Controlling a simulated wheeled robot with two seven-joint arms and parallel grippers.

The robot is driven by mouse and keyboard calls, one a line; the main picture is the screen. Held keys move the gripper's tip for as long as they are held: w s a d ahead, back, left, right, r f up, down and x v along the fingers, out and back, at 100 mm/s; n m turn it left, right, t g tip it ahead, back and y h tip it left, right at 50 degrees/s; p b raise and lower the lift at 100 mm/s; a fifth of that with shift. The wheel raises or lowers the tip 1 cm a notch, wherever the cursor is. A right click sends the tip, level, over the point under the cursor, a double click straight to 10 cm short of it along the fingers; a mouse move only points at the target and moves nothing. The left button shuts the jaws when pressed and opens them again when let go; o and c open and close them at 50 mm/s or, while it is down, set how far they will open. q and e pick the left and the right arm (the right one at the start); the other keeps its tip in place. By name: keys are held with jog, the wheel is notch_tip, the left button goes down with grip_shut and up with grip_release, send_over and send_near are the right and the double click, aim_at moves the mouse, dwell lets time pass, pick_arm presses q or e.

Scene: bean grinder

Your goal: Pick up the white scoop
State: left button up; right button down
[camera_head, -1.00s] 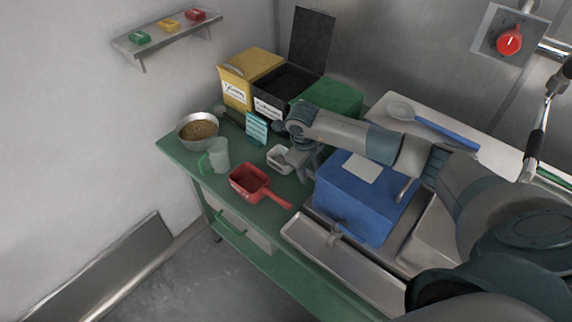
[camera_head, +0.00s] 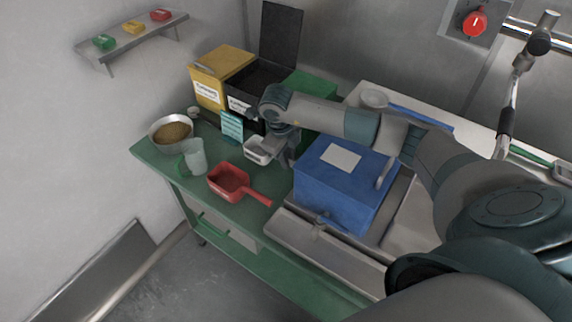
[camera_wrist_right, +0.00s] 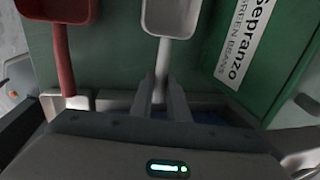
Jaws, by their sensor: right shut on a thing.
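The white scoop (camera_head: 258,151) is at the middle of the green table in the head view, between the red scoop and the blue box. In the right wrist view its bowl (camera_wrist_right: 172,16) is at the top and its handle runs down between my fingers. My right gripper (camera_head: 282,152) is shut on that handle; the fingers also show in the wrist view (camera_wrist_right: 162,88). In the head view the gripper partly hides the handle. Whether the scoop clears the table is hard to tell. My left gripper is not in view.
The red scoop (camera_head: 228,179) lies just left, with a clear jug (camera_head: 195,157) and a bowl of beans (camera_head: 171,132) beyond. The blue box (camera_head: 338,190) is close on the right. Yellow (camera_head: 222,76), black and green (camera_head: 309,83) bins stand behind. A teal card (camera_head: 232,126) stands nearby.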

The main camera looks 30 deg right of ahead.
notch_tip(320, 180, up, 6)
jog(key=shift+w+r+b, duration=0.1)
jog(key=shift+r+b, duration=0.05)
jog(key=shift+b, duration=0.85)
jog(key=shift+r, duration=0.4)
jog(key=s+a+r+n+y, duration=0.2)
jog(key=s+a+n, duration=0.5)
jog(key=n, duration=0.8)
jog(key=s+a+r+n+y, duration=0.2)
jog(key=s+a+r+n, duration=0.2)
jog(key=n, duration=1.2)
jog(key=shift+s+a+g, duration=0.4)
jog(key=shift+s+a, duration=0.95)
jog(key=shift+a, duration=0.9)
